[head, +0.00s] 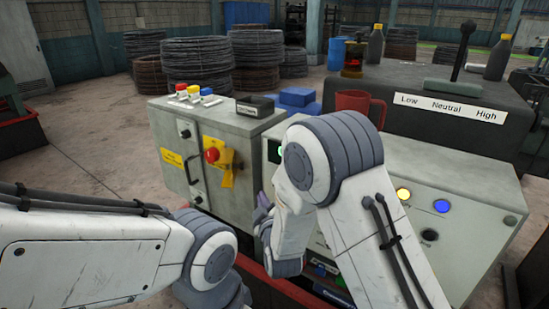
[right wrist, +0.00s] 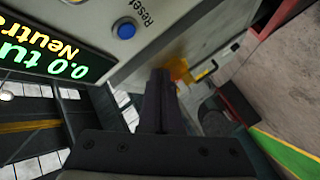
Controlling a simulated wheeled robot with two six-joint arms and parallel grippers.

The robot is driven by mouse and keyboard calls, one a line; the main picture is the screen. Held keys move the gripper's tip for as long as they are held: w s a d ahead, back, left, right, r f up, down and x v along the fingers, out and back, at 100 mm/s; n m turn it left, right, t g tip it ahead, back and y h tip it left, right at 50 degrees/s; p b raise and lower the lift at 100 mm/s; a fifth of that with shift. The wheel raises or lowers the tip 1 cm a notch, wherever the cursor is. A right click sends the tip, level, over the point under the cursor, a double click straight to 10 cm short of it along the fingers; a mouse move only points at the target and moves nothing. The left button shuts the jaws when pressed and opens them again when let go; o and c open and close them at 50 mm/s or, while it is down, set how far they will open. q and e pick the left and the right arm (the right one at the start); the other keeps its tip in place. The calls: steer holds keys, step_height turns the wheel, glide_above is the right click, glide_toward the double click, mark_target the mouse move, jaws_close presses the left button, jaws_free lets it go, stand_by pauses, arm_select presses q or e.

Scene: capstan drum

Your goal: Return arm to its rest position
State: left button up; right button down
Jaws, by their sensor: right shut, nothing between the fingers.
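My right arm (head: 335,160) reaches across the middle of the head view, in front of the light-grey control panel (head: 460,190). My right gripper (head: 262,205) is partly hidden by the arm there. In the right wrist view its two dark fingers (right wrist: 160,85) are together and empty, beside the panel face. A blue button (right wrist: 125,29) marked Reset and a display (right wrist: 50,50) reading 0.0 and part of "Neutral" are close to them. My left arm (head: 205,255) enters from the left, and its gripper is outside the picture.
A grey cabinet (head: 180,140) with a red knob (head: 212,154) stands left of the panel. A lever (head: 464,48) rises above the Low, Neutral, High label (head: 450,106). Open floor (head: 80,130) lies left.

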steer(key=s+a+r+m+g+y+p, duration=0.1)
steer(key=s+a+r+g+p, duration=0.1)
steer(key=s+g, duration=0.5)
steer(key=s+a+r+m+g+p, duration=0.1)
steer(key=s+a+r+g+p, duration=0.15)
steer(key=s, duration=0.75)
steer(key=s+d+r+g+h, duration=0.1)
steer(key=s+d+g, duration=0.1)
steer(key=s, duration=0.4)
steer(key=s+d+r+m+g+h+p, duration=0.1)
steer(key=s+d+g, duration=0.1)
steer(key=s+d, duration=0.2)
steer(key=s+d+r+m+g+h, duration=0.1)
steer(key=s+d, duration=0.3)
steer(key=s, duration=0.6)
steer(key=shift+s+r+g, duration=0.15)
steer(key=shift+r+g, duration=0.15)
steer(key=shift+g, duration=0.55)
